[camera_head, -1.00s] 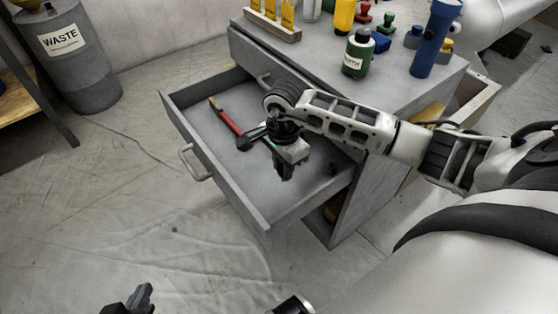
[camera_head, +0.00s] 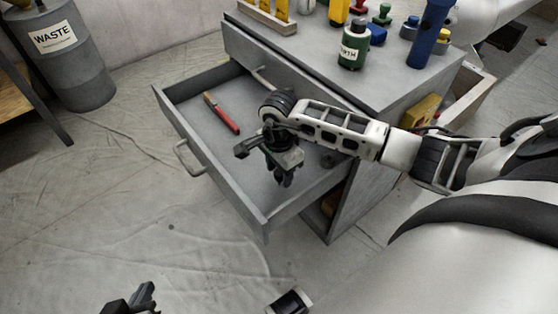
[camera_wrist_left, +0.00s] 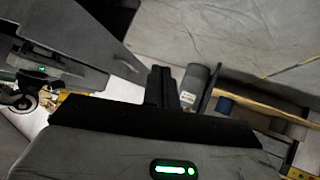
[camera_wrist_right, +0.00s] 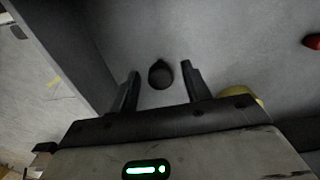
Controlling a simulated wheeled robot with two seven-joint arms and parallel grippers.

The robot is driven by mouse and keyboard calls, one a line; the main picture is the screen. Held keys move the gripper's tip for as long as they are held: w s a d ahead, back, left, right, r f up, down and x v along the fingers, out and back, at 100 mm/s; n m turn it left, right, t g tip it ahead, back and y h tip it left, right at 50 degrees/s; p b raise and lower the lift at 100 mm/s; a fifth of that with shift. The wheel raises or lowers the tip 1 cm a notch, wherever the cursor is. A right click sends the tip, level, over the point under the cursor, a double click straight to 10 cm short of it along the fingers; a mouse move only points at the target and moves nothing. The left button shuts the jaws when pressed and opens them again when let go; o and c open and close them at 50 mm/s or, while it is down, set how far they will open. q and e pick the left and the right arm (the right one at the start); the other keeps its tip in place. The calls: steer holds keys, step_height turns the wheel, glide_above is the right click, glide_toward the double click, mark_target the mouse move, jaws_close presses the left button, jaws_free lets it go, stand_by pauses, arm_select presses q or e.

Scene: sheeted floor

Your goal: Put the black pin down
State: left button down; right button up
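My right gripper (camera_head: 286,180) is low inside the open grey drawer (camera_head: 212,165), pointing down. In the right wrist view its two fingers are apart. The black pin (camera_wrist_right: 160,75) shows as a dark round shape between the fingertips, with a narrow gap on each side. Whether its lower end rests on the drawer floor cannot be told. In the head view the gripper hides it. My left gripper (camera_head: 135,300) is at the bottom edge of the head view, away from the drawer. In the left wrist view its fingers (camera_wrist_left: 162,86) are together and empty.
A red-handled tool (camera_head: 222,113) lies in the drawer; its handle end also shows in the right wrist view (camera_wrist_right: 312,41). A small dark round thing (camera_head: 328,160) is near the drawer's right side. Bottles, including a green one (camera_head: 353,47), stand on the cabinet top. A waste bin (camera_head: 62,55) stands left.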

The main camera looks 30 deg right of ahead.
mark_target(279, 172)
steer(key=shift+r, duration=0.2)
arm_select(q)
steer(key=shift+t, duration=0.5)
steer(key=r+p, duration=0.1)
steer(key=r, duration=0.1)
steer(key=a+r+p, duration=0.1)
steer(key=r, duration=0.1)
steer(key=shift+s+a+r+p, duration=0.1)
steer(key=shift+s+r+p, duration=0.05)
steer(key=shift+r+p, duration=0.15)
arm_select(e)
step_height(279, 172, up, 12)
arm_select(q)
steer(key=shift+f, duration=0.15)
arm_select(e)
steer(key=shift+f, duration=0.1)
steer(key=shift+c, duration=0.3)
